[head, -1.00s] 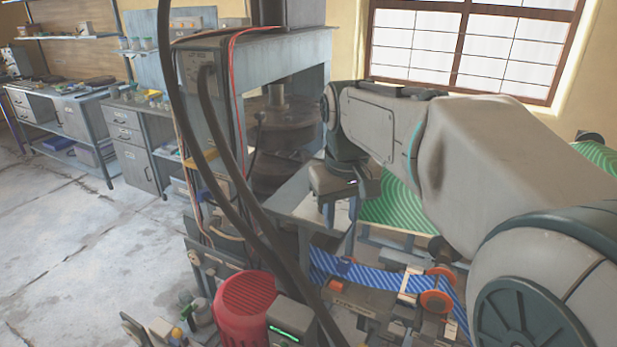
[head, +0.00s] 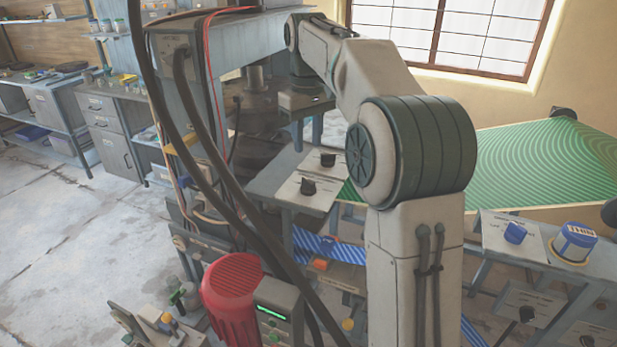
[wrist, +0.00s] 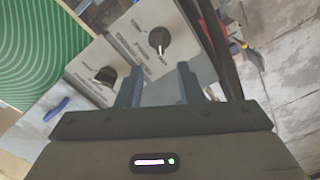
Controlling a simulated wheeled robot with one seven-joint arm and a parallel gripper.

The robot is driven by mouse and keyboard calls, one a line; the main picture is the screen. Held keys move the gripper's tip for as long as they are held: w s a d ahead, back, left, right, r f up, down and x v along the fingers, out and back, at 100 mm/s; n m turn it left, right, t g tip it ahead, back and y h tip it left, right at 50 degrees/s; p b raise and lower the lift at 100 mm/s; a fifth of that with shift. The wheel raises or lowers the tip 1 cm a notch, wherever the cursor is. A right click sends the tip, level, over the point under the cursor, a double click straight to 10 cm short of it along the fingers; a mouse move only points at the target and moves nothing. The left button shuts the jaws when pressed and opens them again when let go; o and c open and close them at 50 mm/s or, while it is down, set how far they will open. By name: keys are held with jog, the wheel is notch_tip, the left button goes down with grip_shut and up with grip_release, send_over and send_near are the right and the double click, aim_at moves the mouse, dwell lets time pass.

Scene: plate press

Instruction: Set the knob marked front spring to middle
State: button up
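Two black knobs stand on pale labelled plates in front of the press: a nearer knob (head: 308,187) and a farther knob (head: 327,160). The wrist view also shows two black knobs, one upper knob (wrist: 158,40) and one lower-left knob (wrist: 103,75). The print is too small to tell which is marked front spring. My gripper (head: 307,138) is above and beyond these plates in the head view. In the wrist view its two fingers (wrist: 160,82) are apart with nothing between them, and neither visibly touches a knob.
Thick black cables (head: 215,170) hang in front of the press frame (head: 245,45). A red ribbed motor (head: 230,292) and a box with a green display (head: 278,315) stand below. At right are a blue knob (head: 515,232), a blue-capped item (head: 574,242) and a green sheet (head: 545,160).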

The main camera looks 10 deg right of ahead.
aim_at(308, 180)
notch_tip(308, 180, down, 10)
jog(key=shift+f, duration=0.1)
dwell(0.4)
grip_shut()
